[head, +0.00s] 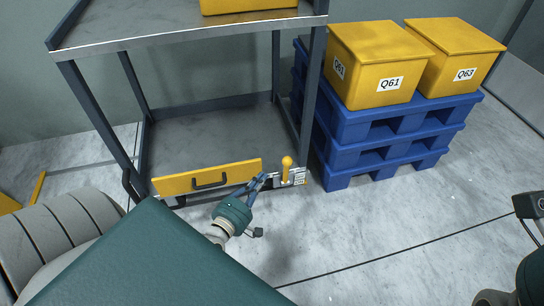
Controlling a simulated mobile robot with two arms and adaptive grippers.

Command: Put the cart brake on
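The cart (190,36) is a dark grey metal frame with an upper shelf and a lower deck (215,134). At the right end of its low front edge is the brake lever (287,170), a yellow rod with a round knob, standing roughly upright beside a small labelled plate (299,177). My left gripper (264,178) is just left of the lever, its fingertips close to the bracket and apart from the knob. Its fingers are too small and angled to show their opening. My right gripper is not clearly visible; only parts of that arm show at the right edge.
A yellow panel with a black handle (208,182) is on the cart's low front, left of the lever. Blue stacked pallets (345,125) with yellow bins Q61 (378,55) and Q63 (460,50) stand right of the cart. The floor (400,210) in front is clear except for a thin dark line.

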